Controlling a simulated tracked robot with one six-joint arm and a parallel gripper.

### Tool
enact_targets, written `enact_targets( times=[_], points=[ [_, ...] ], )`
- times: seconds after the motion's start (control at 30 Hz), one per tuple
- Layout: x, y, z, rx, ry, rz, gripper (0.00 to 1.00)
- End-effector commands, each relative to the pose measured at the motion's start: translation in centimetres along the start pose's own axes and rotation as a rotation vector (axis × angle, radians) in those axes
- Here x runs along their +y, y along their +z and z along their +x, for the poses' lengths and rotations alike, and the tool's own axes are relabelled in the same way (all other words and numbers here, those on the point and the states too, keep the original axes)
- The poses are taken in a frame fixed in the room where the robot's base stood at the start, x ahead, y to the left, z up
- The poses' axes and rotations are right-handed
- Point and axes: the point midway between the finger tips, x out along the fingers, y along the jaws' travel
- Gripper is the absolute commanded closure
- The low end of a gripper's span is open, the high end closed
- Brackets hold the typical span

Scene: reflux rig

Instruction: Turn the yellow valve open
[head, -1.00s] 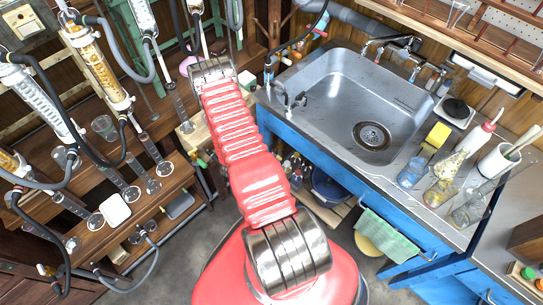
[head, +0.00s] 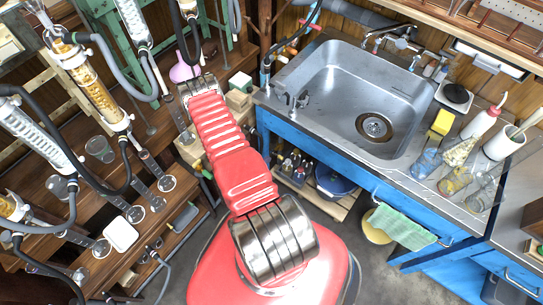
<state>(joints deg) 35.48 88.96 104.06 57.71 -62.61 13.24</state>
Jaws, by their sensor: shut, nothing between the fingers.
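I cannot make out a yellow valve for certain in the head view. My red arm reaches up and left from my base, and its far visible end is a metal joint just in front of the wooden rack and the pink flask (head: 184,70). My gripper does not show; the arm's far joint seems to hide it. Black and grey hoses and glass columns, one with an amber filling (head: 92,82), stand left of the arm's end.
The metal sink (head: 345,95) in a blue cabinet (head: 330,165) stands right of my arm. Its counter holds a yellow sponge (head: 442,122), flasks (head: 425,163) and a white bottle (head: 484,122). Wooden shelves with glassware (head: 120,234) fill the left. Grey floor shows between.

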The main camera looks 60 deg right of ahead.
Motion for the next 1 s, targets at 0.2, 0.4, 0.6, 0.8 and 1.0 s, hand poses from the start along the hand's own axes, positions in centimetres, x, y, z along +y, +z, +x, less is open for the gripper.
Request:
enact_targets(
  times=[0.2, 0.4, 0.6, 0.8, 1.0],
  points=[
    [-0.4, 0.1, -0.2, 0.000, -0.008, -0.005, 1.00],
    [-0.5, 0.2, 0.3, -0.001, -0.010, -0.006, 1.00],
    [-0.5, 0.2, 2.4, 0.000, -0.010, -0.006, 1.00],
    [-0.5, 0.2, 5.4, 0.000, -0.010, -0.005, 1.00],
    [-0.6, 0.3, 8.4, -0.001, -0.011, -0.007, 1.00]
  ],
)
